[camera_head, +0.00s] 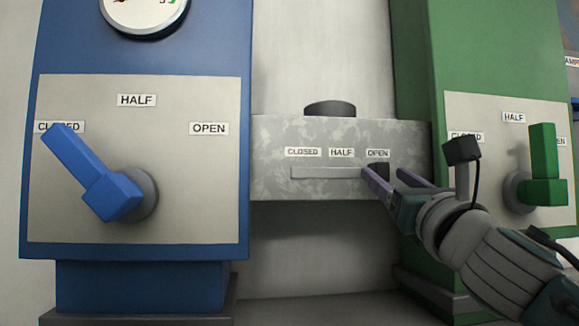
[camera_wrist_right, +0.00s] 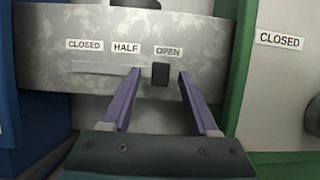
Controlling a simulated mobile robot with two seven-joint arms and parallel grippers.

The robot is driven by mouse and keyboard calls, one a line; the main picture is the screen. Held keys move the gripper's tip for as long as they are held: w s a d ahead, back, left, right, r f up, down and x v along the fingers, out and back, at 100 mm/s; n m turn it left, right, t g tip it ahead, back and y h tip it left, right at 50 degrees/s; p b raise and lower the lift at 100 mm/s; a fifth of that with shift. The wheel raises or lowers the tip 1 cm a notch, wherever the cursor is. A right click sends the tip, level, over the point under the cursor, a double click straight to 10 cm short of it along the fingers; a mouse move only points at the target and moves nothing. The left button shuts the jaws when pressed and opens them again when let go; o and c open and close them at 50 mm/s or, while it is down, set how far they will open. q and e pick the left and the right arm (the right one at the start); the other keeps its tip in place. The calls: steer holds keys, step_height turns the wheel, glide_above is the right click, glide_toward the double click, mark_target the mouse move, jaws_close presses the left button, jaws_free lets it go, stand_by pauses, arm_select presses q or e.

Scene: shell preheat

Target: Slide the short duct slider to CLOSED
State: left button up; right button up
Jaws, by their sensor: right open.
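The short duct slider is a small black knob (camera_wrist_right: 160,74) on a mottled grey duct box (camera_head: 275,178). It sits at the right end of a pale horizontal slot (camera_head: 325,173), under the OPEN label (camera_head: 377,153). The CLOSED label (camera_head: 303,152) is at the slot's left end, with HALF (camera_head: 341,152) between. My right gripper (camera_wrist_right: 156,72) is open, with its purple fingers pointing at the duct box and the knob between their tips in the wrist view. In the head view a finger partly hides the knob (camera_head: 381,169). I cannot tell whether the fingers touch it. My left gripper is not in view.
A blue cabinet (camera_head: 150,40) with a blue lever (camera_head: 85,170) at CLOSED stands left of the duct. A green cabinet (camera_head: 420,60) with a green upright lever (camera_head: 543,155) stands right, close to my right arm. The front of the slot to the left is clear.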

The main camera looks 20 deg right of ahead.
steer(key=shift+x, duration=1.15)
jaws_close()
stand_by(0.6)
